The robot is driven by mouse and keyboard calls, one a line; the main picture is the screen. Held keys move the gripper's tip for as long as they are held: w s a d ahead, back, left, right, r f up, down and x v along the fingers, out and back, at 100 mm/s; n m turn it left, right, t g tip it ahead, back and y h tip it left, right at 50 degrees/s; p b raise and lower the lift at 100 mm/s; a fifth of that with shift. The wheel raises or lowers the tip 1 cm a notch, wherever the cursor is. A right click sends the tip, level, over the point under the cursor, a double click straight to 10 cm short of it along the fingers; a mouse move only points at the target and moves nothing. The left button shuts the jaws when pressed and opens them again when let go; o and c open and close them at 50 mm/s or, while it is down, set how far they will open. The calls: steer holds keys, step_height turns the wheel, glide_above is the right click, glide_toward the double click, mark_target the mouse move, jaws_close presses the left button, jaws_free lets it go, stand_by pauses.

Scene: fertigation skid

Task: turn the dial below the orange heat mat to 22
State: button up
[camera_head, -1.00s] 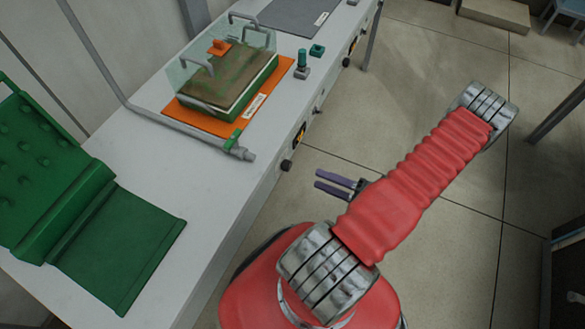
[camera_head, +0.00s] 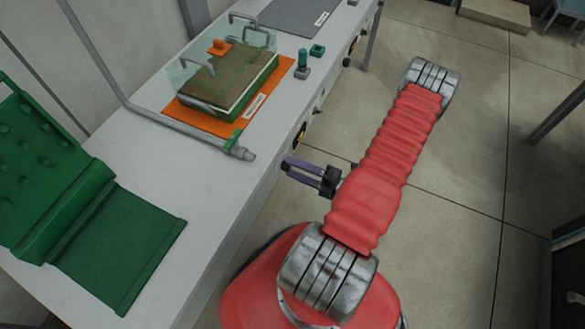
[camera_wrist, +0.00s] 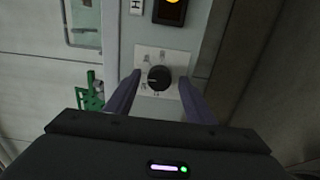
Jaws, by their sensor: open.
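The orange heat mat (camera_head: 190,113) lies on the white bench under a planted tray with a clear cover. In the wrist view the black round dial (camera_wrist: 159,78) sits on a pale square plate on the bench's front face. Its scale marks are too small to read. My gripper (camera_wrist: 153,85) is open, its two purple fingers on either side of the dial in this view; I cannot tell whether they touch it. In the head view my gripper (camera_head: 287,168) is at the bench's front edge, and the dial is hidden there.
A lit amber display (camera_wrist: 172,8) is above the dial. A green valve handle (camera_wrist: 90,92) is left of my fingers. A grey pipe (camera_head: 130,107) crosses the bench. A grey mat (camera_head: 300,14) lies farther back. Open floor is to the right.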

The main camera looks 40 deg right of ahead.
steer(key=shift+w+a, duration=0.15)
steer(key=shift+w, duration=0.2)
steer(key=shift+c, duration=0.5)
steer(key=c, duration=1)
